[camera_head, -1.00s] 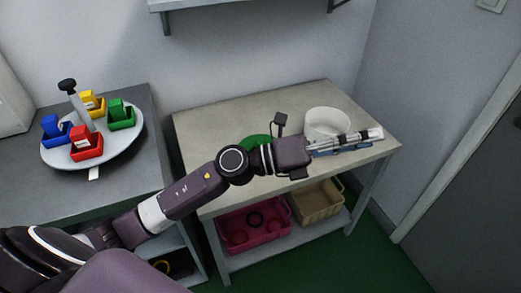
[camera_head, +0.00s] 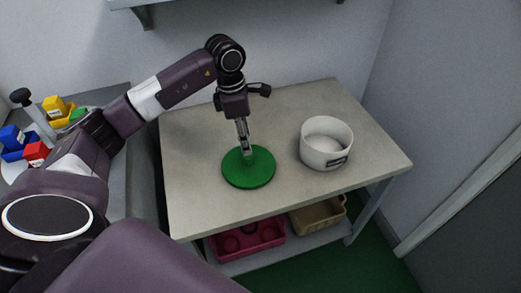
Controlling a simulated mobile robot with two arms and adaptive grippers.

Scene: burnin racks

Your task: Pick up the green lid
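The round green lid (camera_head: 249,172) lies flat on the beige table top, left of the white pot. My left gripper (camera_head: 245,149) points down over the lid, its fingertips at the far half of it, near the middle. The fingers look close together from this angle. I cannot tell whether they touch the lid or hold a knob, as the tips hide that spot. The white round pot (camera_head: 326,135) stands open on the table with a dark label on its front. My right gripper is not in view.
The beige table (camera_head: 200,205) has free room around the lid and pot. A pink crate (camera_head: 247,240) and a tan basket (camera_head: 318,216) sit on its lower shelf. A turntable with coloured bins (camera_head: 35,152) is at the left. A wall shelf (camera_head: 205,3) hangs above.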

